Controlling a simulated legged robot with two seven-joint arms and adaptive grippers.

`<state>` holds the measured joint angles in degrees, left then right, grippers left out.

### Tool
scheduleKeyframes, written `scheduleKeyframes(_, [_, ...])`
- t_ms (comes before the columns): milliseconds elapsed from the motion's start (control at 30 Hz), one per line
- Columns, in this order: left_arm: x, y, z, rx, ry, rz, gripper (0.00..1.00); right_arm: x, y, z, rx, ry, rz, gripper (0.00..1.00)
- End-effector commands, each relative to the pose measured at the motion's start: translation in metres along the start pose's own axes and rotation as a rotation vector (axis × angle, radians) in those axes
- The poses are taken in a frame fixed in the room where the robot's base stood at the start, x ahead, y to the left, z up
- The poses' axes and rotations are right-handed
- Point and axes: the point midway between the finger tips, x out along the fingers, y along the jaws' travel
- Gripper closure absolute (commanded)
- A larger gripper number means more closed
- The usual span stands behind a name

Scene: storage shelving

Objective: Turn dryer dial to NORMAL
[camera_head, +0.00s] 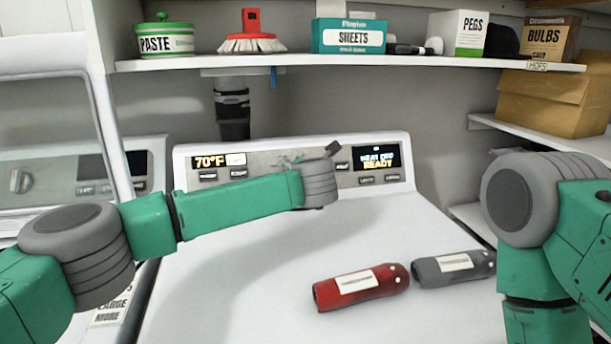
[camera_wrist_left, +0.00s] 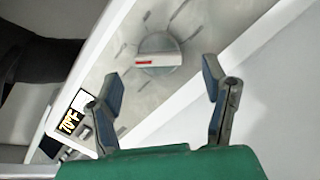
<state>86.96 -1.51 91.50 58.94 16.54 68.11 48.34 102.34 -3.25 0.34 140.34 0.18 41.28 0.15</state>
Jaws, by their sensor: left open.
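The dryer dial (camera_wrist_left: 160,45) shows in the left wrist view as a round grey knob with a pale grip bar and a red mark on it. It sits on the dryer's grey control panel (camera_wrist_left: 112,72), with short tick marks around it; no setting words are readable. My left gripper (camera_wrist_left: 161,68) is open, its two blue-grey fingers apart with the dial between and beyond their tips. I cannot tell whether they touch it. In the head view my left arm reaches to the panel and its wrist hides the dial. My right arm is at the right; its gripper is out of view.
The white dryer (camera_head: 235,290) has a 70°F display (camera_head: 209,161) and a "HEAT OFF READY" display (camera_head: 379,159). A red cylinder (camera_head: 362,287) and a grey cylinder (camera_head: 453,269) lie on its top. A loaded shelf (camera_head: 350,62) runs above. A cardboard box (camera_head: 550,100) stands right.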

Motion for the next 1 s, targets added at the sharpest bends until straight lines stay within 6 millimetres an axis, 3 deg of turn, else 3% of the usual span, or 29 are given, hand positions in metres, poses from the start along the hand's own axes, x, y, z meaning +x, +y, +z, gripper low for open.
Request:
scheduleKeyframes(200, [-0.04,-0.002,0.002,0.002,-0.004,-0.001,0.32,0.0,0.001,0.0,0.0,0.0,0.0,1.0])
scheduleKeyframes(400, [-0.064,-0.002,0.002,0.001,-0.002,-0.001,0.32,0.0,0.0,0.0,0.0,0.0,0.0,1.0])
scheduleKeyframes(867, [-0.072,-0.003,0.002,0.005,-0.002,-0.001,0.32,0.001,0.001,-0.003,0.0,-0.002,0.0,1.0])
scheduleKeyframes(1000, [-0.077,-0.01,0.008,0.125,-0.032,-0.012,0.32,0.001,0.001,-0.003,0.0,-0.003,0.0,1.0])
